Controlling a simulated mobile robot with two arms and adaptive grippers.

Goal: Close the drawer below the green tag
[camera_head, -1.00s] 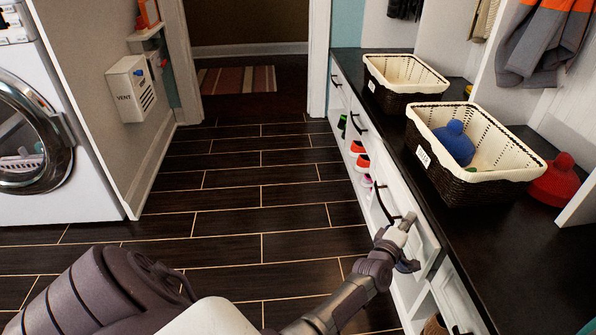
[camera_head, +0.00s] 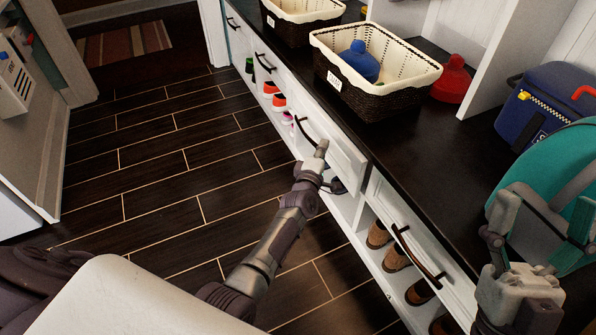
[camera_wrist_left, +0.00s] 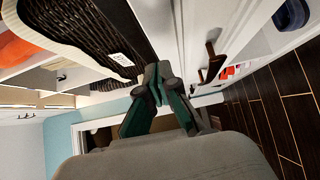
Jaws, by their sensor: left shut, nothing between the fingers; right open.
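A white drawer (camera_head: 343,150) under the black bench top stands out from the cabinet, with its end face showing in the head view. It has a dark curved handle (camera_head: 306,132). My left gripper (camera_head: 321,150) is shut and empty at the drawer's front, close to the handle; I cannot tell whether it touches. In the left wrist view the shut fingers (camera_wrist_left: 154,78) are beside the white drawer front, with a dark handle (camera_wrist_left: 211,64) to their right. My right gripper (camera_head: 540,232) is open at the lower right. I cannot make out a green tag.
Two wicker baskets with cream liners, the nearer one (camera_head: 350,100) holding a blue item, stand on the bench top (camera_head: 440,150). A red item (camera_head: 452,80), a blue bag (camera_head: 548,105) and a teal backpack (camera_head: 540,165) are further right. Another handled drawer (camera_head: 425,245) is nearer. The floor at left is clear.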

